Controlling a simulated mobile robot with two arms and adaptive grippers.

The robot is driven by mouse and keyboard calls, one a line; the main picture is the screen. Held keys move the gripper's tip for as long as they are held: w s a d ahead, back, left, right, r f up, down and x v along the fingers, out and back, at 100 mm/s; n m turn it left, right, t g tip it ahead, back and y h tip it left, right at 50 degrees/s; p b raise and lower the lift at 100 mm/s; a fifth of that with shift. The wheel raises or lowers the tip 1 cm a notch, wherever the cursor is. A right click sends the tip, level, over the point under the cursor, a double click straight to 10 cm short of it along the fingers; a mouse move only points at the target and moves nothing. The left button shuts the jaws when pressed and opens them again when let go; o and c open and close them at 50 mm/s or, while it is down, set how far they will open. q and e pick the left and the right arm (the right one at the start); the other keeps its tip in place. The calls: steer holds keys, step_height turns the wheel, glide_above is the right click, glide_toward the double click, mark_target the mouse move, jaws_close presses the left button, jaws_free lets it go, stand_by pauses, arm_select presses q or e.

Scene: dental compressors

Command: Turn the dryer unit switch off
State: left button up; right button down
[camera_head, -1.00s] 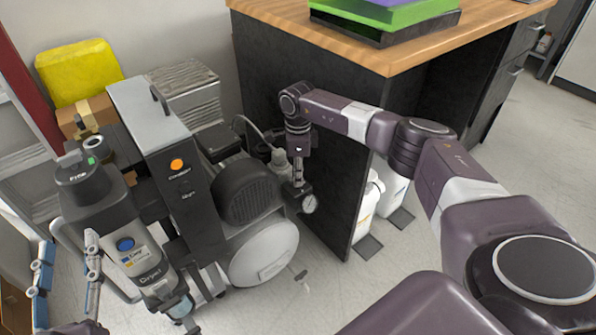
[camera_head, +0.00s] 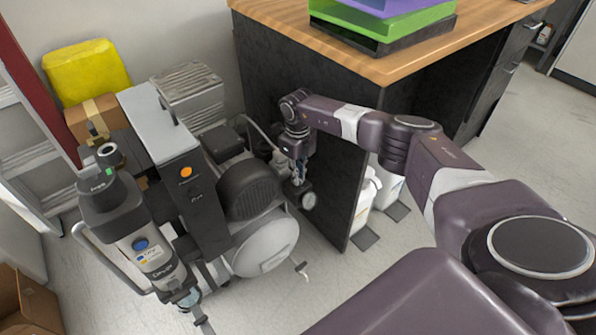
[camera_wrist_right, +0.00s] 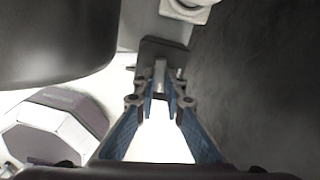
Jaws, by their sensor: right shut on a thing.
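The compressor and dryer assembly stands on the floor at left. Its grey cylinder with a blue dot (camera_head: 150,255) and its tall dark panel with an orange round light (camera_head: 186,172) face me. A dark block with a round gauge (camera_head: 308,201) sits at its right side. My right gripper (camera_head: 297,177) reaches down to this block. In the right wrist view its blue-padded fingers (camera_wrist_right: 160,92) close around a small light part at the dark block (camera_wrist_right: 165,52). Which switch this is I cannot tell. My left gripper is out of view.
A black desk side panel (camera_head: 330,150) stands close to the right of the gripper, under a wooden top (camera_head: 300,30). White jugs (camera_head: 388,187) stand behind the panel.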

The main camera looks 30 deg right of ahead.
steer(key=shift+r+m+p, duration=0.1)
steer(key=shift+m+p, duration=0.35)
steer(key=shift+m, duration=0.45)
steer(key=shift+w, duration=0.1)
steer(key=c, duration=2)
jaws_free()
step_height(320, 180, up, 12)
steer(key=shift+f, duration=0.1)
